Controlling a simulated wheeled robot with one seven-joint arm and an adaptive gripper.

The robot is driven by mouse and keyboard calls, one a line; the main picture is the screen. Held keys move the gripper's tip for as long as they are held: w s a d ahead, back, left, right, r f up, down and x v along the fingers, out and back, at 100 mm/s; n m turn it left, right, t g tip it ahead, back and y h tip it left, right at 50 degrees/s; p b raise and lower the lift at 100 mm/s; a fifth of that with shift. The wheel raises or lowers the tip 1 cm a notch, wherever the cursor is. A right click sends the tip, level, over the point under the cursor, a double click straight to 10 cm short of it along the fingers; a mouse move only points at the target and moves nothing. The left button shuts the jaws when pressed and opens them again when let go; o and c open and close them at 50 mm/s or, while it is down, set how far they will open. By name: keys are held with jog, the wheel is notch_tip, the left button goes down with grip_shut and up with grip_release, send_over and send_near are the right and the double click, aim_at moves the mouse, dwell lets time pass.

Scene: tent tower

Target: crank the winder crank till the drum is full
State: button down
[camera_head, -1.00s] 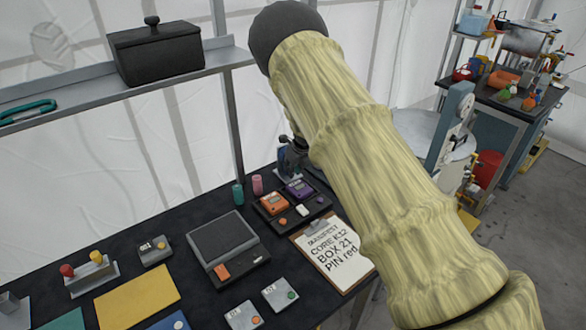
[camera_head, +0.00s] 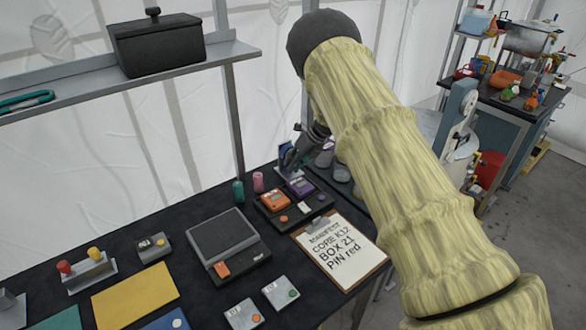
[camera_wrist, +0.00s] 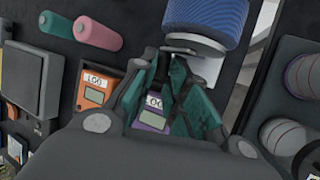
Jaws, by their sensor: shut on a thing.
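The winder's drum (camera_wrist: 207,18), wrapped in ribbed blue line, shows at the top of the wrist view. How full it is cannot be told. In the head view my gripper (camera_head: 308,140) is partly hidden by my arm and sits beside the small blue winder (camera_head: 287,157) at the back of the black table.
An orange meter (camera_head: 274,202) and a purple meter (camera_head: 300,188) lie close to the winder. Round grey cans (camera_wrist: 303,74) sit on the right in the wrist view. A clipboard (camera_head: 365,268) lies at the front edge.

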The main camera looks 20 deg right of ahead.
jog(key=shift+w+d+g+y+b, duration=0.1)
jog(key=shift+d+g+y+b, duration=0.15)
jog(key=shift+y+b, duration=0.5)
jog(key=c, duration=2.1)
grip_release()
jog(key=shift+a+r+m, duration=0.1)
jog(key=shift+r+m, duration=0.2)
jog(key=shift+r, duration=0.05)
jog(key=o, duration=0.4)
jog(key=shift+f, duration=0.1)
jog(key=shift+c, duration=0.2)
jog(key=o, duration=0.3)
jog(key=shift+s+a, duration=0.2)
jog(key=shift+a, duration=0.05)
jog(key=shift+d+f, duration=0.1)
jog(key=shift+f, duration=0.05)
jog(key=v, duration=1.2)
jog(key=shift+w+d, duration=0.2)
jog(key=shift+d, duration=0.05)
